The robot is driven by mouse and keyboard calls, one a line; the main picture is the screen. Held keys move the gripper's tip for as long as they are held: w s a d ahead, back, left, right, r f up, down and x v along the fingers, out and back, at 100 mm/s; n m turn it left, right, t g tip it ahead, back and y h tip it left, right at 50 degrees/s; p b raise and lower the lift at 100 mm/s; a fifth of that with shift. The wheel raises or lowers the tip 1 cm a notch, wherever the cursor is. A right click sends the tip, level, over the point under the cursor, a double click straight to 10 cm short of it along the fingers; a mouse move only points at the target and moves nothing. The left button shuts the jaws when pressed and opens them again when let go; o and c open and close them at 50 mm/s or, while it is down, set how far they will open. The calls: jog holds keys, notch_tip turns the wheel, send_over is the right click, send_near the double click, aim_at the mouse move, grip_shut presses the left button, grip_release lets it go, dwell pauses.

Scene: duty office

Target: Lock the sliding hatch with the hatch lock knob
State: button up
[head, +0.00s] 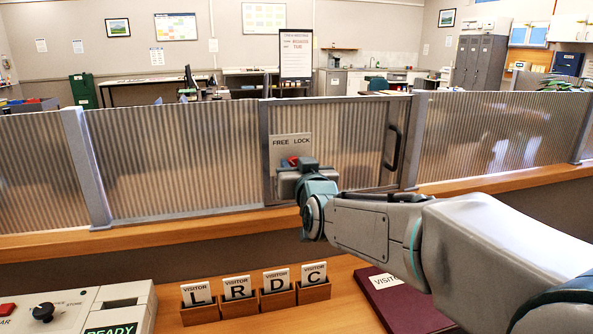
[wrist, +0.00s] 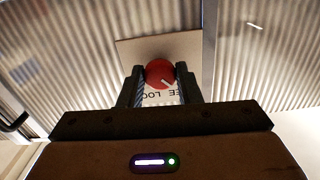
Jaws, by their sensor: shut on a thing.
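The sliding hatch (head: 352,128) is a framed ribbed translucent panel with a dark handle (head: 394,147) at its right side. The red hatch lock knob (head: 289,161) is mostly hidden by my gripper (head: 285,166) in the head view. In the wrist view the round knob (wrist: 160,73) sits between the two fingertips of my gripper (wrist: 160,80), which is shut on it.
Ribbed panels (head: 180,155) flank the hatch above a wooden ledge (head: 180,228). On the desk below stand several visitor card holders (head: 258,300), a dark red book (head: 405,305) and a console (head: 85,310) with a black knob and a READY display.

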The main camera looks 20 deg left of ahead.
jog(key=shift+m+b, duration=6.1)
jog(key=shift+m, duration=2.5)
jog(key=o, duration=1)
jog(key=shift+c, duration=0.2)
jog(key=shift+s+d, duration=0.1)
jog(key=b+v, duration=0.1)
jog(key=v, duration=1.2)
jog(key=shift+s, duration=0.25)
